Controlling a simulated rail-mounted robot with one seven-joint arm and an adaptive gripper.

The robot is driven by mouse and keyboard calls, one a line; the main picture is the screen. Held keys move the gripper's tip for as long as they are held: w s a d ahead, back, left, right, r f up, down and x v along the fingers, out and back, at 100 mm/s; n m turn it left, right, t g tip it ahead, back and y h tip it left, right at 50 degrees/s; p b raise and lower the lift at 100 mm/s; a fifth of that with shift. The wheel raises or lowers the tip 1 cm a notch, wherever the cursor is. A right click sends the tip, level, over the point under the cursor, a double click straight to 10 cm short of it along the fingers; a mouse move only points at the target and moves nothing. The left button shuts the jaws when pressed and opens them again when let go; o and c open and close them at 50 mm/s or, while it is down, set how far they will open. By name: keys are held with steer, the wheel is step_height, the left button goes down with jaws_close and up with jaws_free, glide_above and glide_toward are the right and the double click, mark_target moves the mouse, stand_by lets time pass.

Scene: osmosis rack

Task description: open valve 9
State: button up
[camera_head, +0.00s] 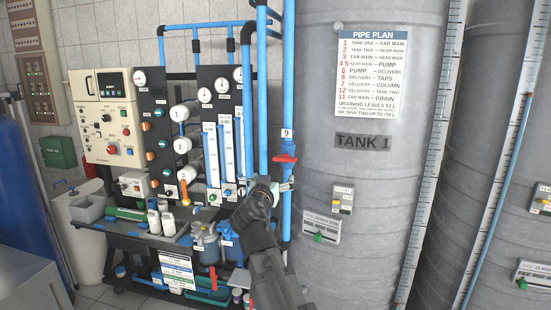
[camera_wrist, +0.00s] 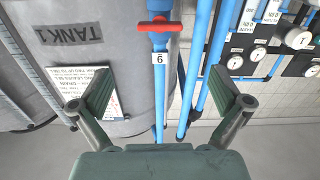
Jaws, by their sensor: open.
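Valve 9 has a red handle (camera_head: 285,158) on a blue vertical pipe in front of Tank 1. Its white tag (camera_head: 286,133) reads 9 and sits just above the handle in the head view. In the wrist view the red handle (camera_wrist: 160,26) lies crosswise to the pipe at top centre, with the number tag (camera_wrist: 159,57) between it and my gripper. My gripper (camera_head: 278,185) is just below the handle in the head view. In the wrist view my gripper (camera_wrist: 162,88) is open and empty, its fingers wide apart on either side of the pipe, apart from the handle.
Tank 1 (camera_head: 375,165) stands close on the right. Other blue pipes (camera_wrist: 205,65) run close beside the valve's pipe. A panel with gauges and flow tubes (camera_head: 212,110) is at the left, with bottles and canisters (camera_head: 205,240) on the bench below.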

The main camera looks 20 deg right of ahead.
mark_target(284, 160)
steer(key=p+x, duration=0.2)
steer(key=x, duration=0.6)
steer(key=p+x, duration=0.3)
steer(key=x, duration=0.4)
steer(key=shift+w+d+r+p, duration=0.2)
steer(key=shift+w+d+p, duration=0.05)
steer(key=shift+w+p, duration=0.05)
steer(key=shift+w+d+f, duration=0.15)
steer(key=shift+w+d, duration=0.2)
steer(key=shift+w, duration=0.1)
steer(key=c, duration=0.9)
